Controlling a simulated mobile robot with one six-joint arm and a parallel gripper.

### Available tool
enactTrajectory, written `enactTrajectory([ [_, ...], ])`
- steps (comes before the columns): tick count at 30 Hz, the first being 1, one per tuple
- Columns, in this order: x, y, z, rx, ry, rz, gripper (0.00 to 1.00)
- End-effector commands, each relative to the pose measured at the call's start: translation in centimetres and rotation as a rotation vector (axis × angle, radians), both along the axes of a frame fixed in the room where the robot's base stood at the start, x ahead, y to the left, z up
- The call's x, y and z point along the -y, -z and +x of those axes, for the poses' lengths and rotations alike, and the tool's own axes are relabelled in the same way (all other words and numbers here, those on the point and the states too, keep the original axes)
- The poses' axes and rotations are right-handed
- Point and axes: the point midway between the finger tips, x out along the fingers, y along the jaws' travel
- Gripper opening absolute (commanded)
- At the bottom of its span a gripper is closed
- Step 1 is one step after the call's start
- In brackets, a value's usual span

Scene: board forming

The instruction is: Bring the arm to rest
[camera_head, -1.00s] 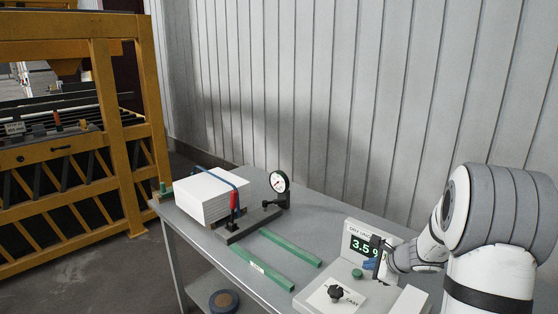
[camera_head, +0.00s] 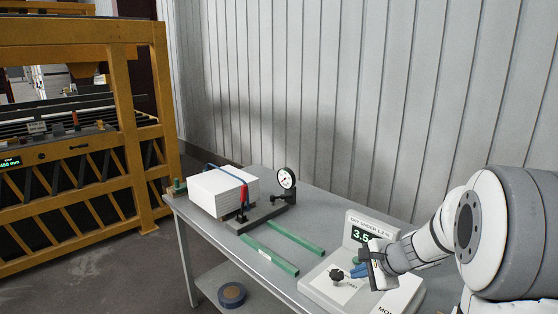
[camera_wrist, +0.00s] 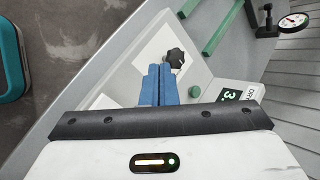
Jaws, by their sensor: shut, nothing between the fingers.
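My gripper (camera_head: 358,271) is at the right of the head view, above the front of a white instrument (camera_head: 335,297) with a green digital display (camera_head: 361,236) and a black knob (camera_head: 337,276). In the wrist view my gripper's blue fingers (camera_wrist: 159,86) are together with nothing between them. The black knob (camera_wrist: 176,58) lies just beyond the fingertips in that view, and a green button (camera_wrist: 194,91) is to their right. I cannot tell how high the fingers are above the instrument.
A grey table (camera_head: 225,252) bears a white block stack (camera_head: 222,191), a dial gauge (camera_head: 287,179) and two green bars (camera_head: 270,255). A yellow frame machine (camera_head: 128,120) stands left. A ribbed wall (camera_head: 330,90) is behind. A round dark object (camera_head: 231,294) is below.

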Motion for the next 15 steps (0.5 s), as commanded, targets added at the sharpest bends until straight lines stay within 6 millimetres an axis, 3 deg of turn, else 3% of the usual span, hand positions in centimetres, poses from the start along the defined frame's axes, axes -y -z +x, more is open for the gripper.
enactTrajectory([
  [5, -3.7, -2.7, -4.9, 0.031, -0.261, -0.158, 0.0],
  [9, -6.2, -4.5, -10.8, 0.056, -0.54, -0.346, 0.0],
  [15, -6.9, -5.6, -18.8, 0.071, -0.901, -0.636, 0.0],
])
